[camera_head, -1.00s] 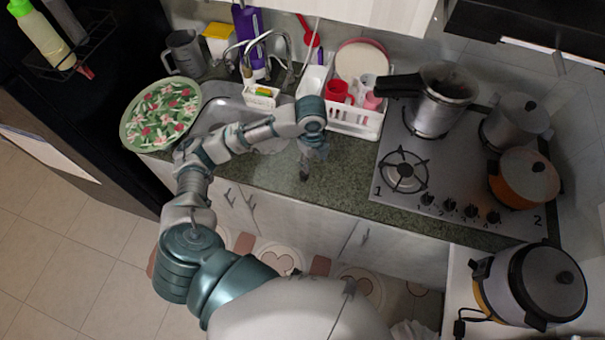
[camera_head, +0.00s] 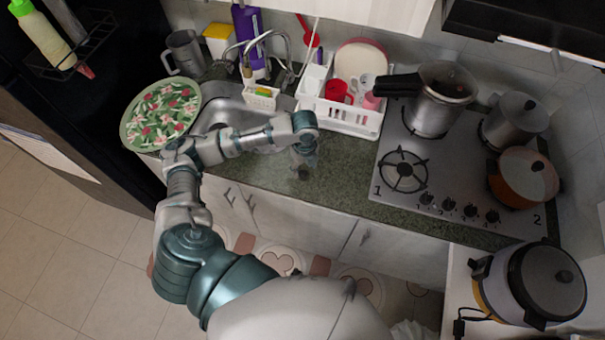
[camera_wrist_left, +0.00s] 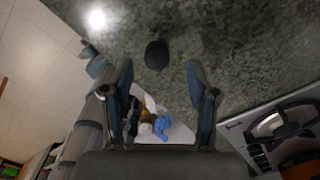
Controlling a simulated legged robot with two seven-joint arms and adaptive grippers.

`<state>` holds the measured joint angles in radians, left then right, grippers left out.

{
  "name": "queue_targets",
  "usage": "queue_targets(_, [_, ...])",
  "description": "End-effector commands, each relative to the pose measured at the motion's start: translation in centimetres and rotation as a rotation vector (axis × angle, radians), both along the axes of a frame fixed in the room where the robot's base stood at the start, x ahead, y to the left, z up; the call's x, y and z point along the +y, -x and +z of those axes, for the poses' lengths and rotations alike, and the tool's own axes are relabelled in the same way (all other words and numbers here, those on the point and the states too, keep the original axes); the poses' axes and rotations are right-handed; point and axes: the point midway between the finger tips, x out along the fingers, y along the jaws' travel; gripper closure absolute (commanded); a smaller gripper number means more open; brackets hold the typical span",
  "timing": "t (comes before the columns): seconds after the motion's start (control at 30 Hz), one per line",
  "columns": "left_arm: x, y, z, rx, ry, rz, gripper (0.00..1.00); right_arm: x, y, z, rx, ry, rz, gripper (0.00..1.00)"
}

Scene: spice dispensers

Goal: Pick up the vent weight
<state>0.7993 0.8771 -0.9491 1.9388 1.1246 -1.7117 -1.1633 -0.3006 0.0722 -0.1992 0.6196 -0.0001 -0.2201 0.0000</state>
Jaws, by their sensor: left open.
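A small dark, rounded object, seemingly the vent weight (camera_wrist_left: 156,54), lies on the green granite counter (camera_wrist_left: 230,35) in the left wrist view. My left gripper (camera_wrist_left: 158,75) is open, with its two fingers apart and nothing between them. The object shows beyond the fingertips, roughly centred between them. In the head view my left gripper (camera_head: 303,166) points down over the counter in front of the dish rack. A dark spot beneath it there may be the weight, but it is too small to tell. My right gripper is not in view.
The white dish rack (camera_head: 352,118) with a red cup stands behind my gripper. The sink (camera_head: 225,108) is at the left, with a floral plate (camera_head: 160,114) beside it. The stove (camera_head: 392,195) with several pots is at the right. Bare counter lies between rack and front edge.

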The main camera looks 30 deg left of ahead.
Motion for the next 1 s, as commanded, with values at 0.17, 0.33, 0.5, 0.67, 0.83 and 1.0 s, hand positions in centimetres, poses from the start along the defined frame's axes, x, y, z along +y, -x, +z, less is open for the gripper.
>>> queue_targets(0.17, [0.5, 0.3, -2.7, 0.005, 0.0, 0.002, 0.41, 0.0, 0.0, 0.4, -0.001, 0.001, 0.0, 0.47])
queue_targets(0.33, [0.5, 0.3, -4.7, 0.004, 0.0, 0.0, 0.41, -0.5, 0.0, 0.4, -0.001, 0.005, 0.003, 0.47])
queue_targets(0.5, [0.5, 0.3, -5.0, 0.001, 0.0, 0.0, 0.41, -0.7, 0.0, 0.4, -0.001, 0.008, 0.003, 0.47])
queue_targets(0.67, [0.5, 0.3, -5.0, 0.001, 0.0, 0.0, 0.59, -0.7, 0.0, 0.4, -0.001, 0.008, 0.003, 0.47])
queue_targets(0.83, [0.5, 0.2, -5.0, 0.001, 0.0, 0.0, 1.0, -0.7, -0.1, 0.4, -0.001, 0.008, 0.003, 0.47])
queue_targets(1.0, [0.5, 0.2, -4.9, 0.001, 0.0, 0.0, 1.0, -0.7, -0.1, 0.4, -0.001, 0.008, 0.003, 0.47])
